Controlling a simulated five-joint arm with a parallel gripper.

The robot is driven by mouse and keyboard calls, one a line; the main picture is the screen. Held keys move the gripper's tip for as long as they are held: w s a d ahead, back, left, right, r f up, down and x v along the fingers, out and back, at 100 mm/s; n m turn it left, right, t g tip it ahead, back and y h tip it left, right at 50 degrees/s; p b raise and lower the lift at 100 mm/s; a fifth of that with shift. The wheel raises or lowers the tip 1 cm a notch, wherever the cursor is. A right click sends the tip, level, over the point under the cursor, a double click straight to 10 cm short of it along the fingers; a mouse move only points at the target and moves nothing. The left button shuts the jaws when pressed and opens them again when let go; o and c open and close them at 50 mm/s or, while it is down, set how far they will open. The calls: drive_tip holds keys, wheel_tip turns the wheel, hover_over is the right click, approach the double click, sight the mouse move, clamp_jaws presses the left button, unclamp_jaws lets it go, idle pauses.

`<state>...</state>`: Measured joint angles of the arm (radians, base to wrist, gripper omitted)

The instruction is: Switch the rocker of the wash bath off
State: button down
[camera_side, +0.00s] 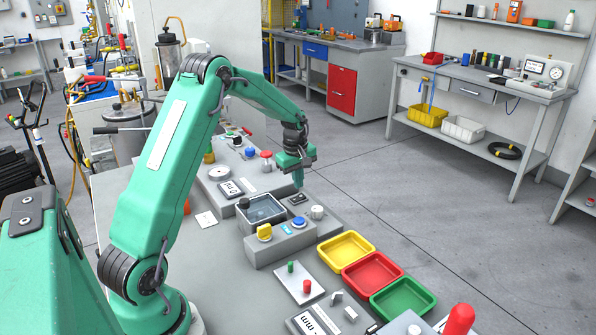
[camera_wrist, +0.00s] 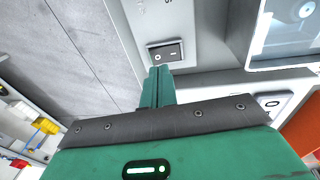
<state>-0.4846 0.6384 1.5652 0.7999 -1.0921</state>
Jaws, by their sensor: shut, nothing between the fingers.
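The wash bath (camera_side: 246,218) is a grey unit with a clear, liquid-filled basin. Its black rocker (camera_side: 297,198) sits on the panel to the right of the basin. In the wrist view the rocker (camera_wrist: 165,50) shows a round mark on its left and a bar mark on its right; I cannot tell which side is pressed. My green gripper (camera_side: 298,184) is shut and empty, pointing down just above the rocker. In the wrist view the fingertips (camera_wrist: 159,70) appear beside the rocker's edge; whether they touch it is unclear.
A red mushroom button (camera_side: 266,160) stands behind. Yellow (camera_side: 326,248), red (camera_side: 352,270) and green (camera_side: 383,293) trays lie front right.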

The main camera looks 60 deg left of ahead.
sight(296, 198)
drive_tip(key=shift+w+f, duration=0.15)
drive_tip(key=shift+f, duration=0.7)
drive_tip(key=shift+w+f, duration=0.15)
drive_tip(key=shift+f, duration=0.65)
drive_tip(key=shift+w+f, duration=0.1)
drive_tip(key=shift+f, duration=0.1)
drive_tip(key=shift+s, duration=0.9)
drive_tip(key=shift+r, duration=0.2)
